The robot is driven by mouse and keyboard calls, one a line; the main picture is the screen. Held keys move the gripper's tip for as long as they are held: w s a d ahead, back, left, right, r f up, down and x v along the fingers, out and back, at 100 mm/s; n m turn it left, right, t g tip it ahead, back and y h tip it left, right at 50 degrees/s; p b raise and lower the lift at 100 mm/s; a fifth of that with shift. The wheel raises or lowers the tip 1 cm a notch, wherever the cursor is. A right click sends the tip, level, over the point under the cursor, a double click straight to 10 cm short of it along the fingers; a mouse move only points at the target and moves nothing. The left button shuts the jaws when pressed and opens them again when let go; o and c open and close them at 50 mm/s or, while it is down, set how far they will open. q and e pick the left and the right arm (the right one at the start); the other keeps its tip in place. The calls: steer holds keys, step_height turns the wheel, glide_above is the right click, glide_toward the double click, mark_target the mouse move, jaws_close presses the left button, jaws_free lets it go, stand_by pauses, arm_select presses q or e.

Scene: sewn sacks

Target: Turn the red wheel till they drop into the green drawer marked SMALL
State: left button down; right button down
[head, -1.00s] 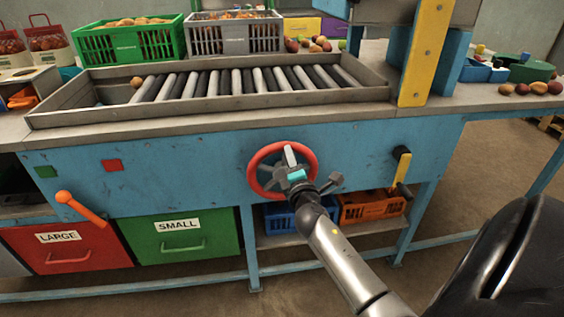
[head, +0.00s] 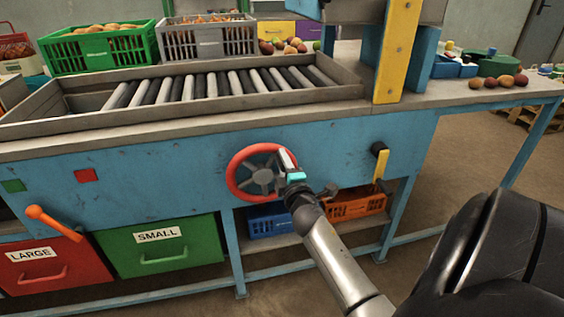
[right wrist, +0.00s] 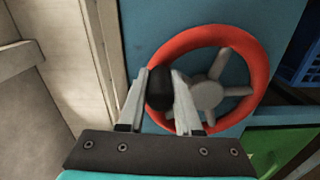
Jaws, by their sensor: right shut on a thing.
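The red wheel (head: 262,172) with grey spokes stands on the front of the blue bench. In the right wrist view, the wheel (right wrist: 258,60) has a black knob (right wrist: 160,90) at its rim. My right gripper (head: 287,160) is at the wheel's upper right, its fingers closed around that knob; it also shows in the right wrist view (right wrist: 159,100). The green drawer marked SMALL (head: 195,245) is shut, below and left of the wheel. My left gripper is not in view.
The red drawer marked LARGE (head: 45,278) is beside the green one, under an orange lever (head: 52,222). A roller tray (head: 340,93) lies on top, its visible rollers bare. Green (head: 105,50) and grey (head: 210,40) crates stand behind. Loose produce (head: 290,46) lies beyond.

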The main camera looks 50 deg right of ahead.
steer(key=shift+d, duration=0.1)
steer(key=c, duration=0.6)
jaws_free()
steer(key=shift+s+a, duration=0.45)
steer(key=shift+s, duration=0.1)
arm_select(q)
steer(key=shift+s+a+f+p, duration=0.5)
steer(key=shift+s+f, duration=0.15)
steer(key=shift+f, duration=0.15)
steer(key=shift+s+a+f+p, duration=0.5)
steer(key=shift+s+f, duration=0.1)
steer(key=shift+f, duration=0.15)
arm_select(e)
steer(key=v, duration=1.4)
steer(key=shift+s+d, duration=0.1)
steer(key=shift+d, duration=0.05)
